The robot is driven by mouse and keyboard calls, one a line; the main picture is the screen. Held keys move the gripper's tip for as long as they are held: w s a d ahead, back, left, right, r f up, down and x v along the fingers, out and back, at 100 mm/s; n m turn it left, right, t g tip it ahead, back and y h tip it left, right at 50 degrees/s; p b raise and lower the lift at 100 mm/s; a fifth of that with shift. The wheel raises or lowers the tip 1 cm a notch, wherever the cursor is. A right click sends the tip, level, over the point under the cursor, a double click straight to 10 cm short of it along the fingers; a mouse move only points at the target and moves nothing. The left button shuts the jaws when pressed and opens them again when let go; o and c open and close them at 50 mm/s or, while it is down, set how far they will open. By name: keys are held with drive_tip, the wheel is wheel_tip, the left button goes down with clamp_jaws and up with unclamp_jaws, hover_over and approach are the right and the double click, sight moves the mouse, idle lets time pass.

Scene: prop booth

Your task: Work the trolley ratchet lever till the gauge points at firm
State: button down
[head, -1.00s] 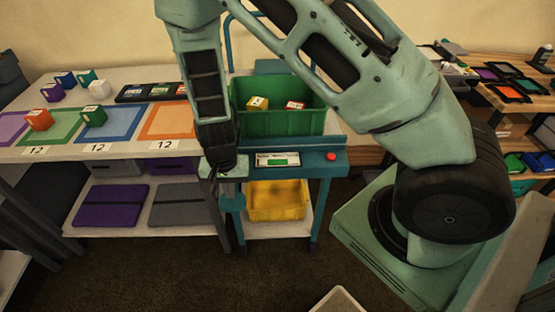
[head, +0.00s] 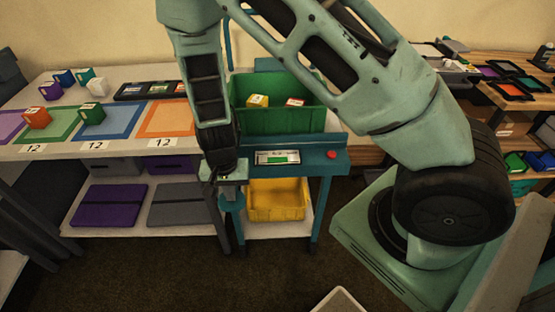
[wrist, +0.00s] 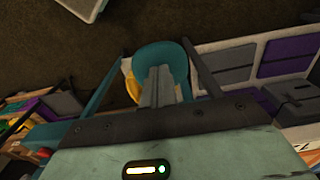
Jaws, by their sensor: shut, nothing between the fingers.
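The teal trolley (head: 325,160) stands in the middle of the head view. Its gauge (head: 278,157) is a small pale panel with a green patch on the top front edge; the pointer and lettering are too small to read. My gripper (head: 230,186) is at the trolley's front left corner, pointing down, shut and empty. In the wrist view its closed fingers (wrist: 158,88) lie over a rounded teal plate (wrist: 160,52), which seems to be part of the ratchet lever. I cannot tell whether they touch it. My wrist hides part of the lever.
A green crate (head: 278,119) with small boxes sits on the trolley and a yellow bin (head: 277,205) on its lower shelf. A red button (head: 332,155) is right of the gauge. A table (head: 60,152) with coloured mats adjoins on the left. The floor in front is mostly clear.

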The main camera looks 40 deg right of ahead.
drive_tip(key=shift+f+b, duration=1.25)
drive_tip(key=shift+f, duration=0.55)
wheel_tip(320, 180, up, 9)
drive_tip(key=p, duration=0.8)
drive_tip(key=shift+r+p, duration=0.15)
drive_tip(key=shift+p, duration=0.2)
